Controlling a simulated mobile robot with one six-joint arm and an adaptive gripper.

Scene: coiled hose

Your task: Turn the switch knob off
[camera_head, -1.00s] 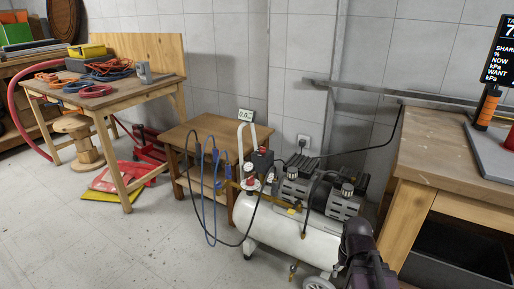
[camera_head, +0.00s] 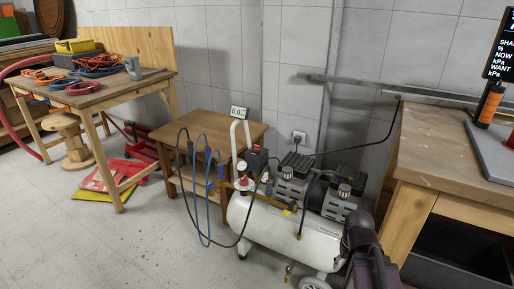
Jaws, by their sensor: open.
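The white-tank air compressor (camera_head: 268,222) stands on the floor at the centre right, with grey motor heads on top. A black switch box (camera_head: 257,160) sits at its left end, with a small reddish spot at its top; the knob's setting is too small to read. A red knob (camera_head: 243,182) and a round gauge (camera_head: 242,167) are beside the box. My gripper is not in view. A dark part of my own arm shows at the lower right, in front of the compressor's right end.
A small wooden table (camera_head: 225,135) stands behind the compressor, and blue and black hoses (camera_head: 202,200) hang in front of it. A workbench (camera_head: 440,150) is at the right. A larger table (camera_head: 110,95) with coiled hoses is at the left.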

